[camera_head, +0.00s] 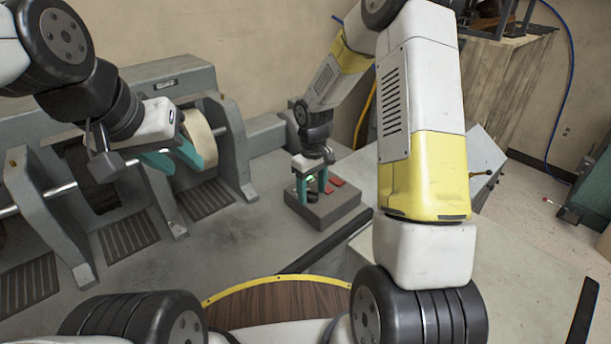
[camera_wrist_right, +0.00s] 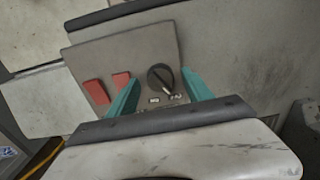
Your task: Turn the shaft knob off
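The shaft knob (camera_wrist_right: 160,77) is a round black dial with a light pointer line, on the sloped grey-brown face of a small control box (camera_head: 325,208). In the right wrist view it lies between the two teal fingers of my right gripper (camera_wrist_right: 160,80), with a visible gap to each finger. My right gripper (camera_head: 312,186) is open and points down over the box in the head view. My left gripper (camera_head: 181,162) is open and empty, in front of the grey machine.
Two red buttons (camera_wrist_right: 109,86) sit beside the knob on the box. The grey machine (camera_head: 225,130) with a pale wheel (camera_head: 198,135) and a shaft stands along the left. Slotted dark plates (camera_head: 205,199) lie in its bench. The bench is clear around the box's left side.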

